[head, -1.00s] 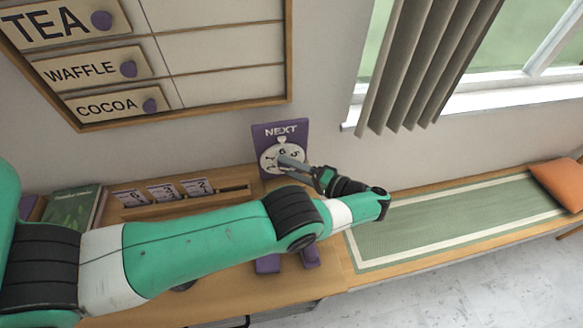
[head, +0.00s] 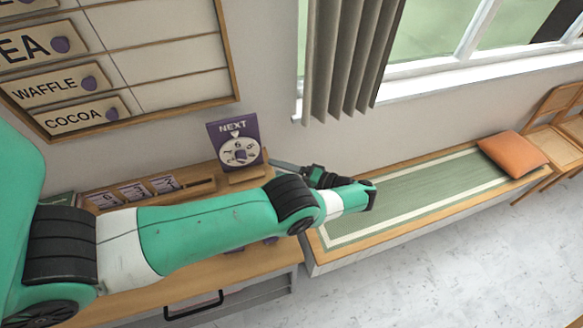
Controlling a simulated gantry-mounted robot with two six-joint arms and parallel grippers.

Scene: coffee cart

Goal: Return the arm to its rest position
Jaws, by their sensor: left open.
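My left arm comes in from the left and stretches across the wooden counter. Its gripper (head: 286,166) is open and empty, just right of the purple NEXT dial stand (head: 232,144) and apart from its white numbered face (head: 239,153). The gripper points left toward the wall side. Part of the gripper is small and dark, close to the wrist. My right arm and gripper are not in view.
A menu board (head: 120,55) hangs on the wall. A bench with a green mat (head: 420,196) and an orange cushion (head: 512,152) lies right. A drawer handle (head: 194,307) shows at the counter front.

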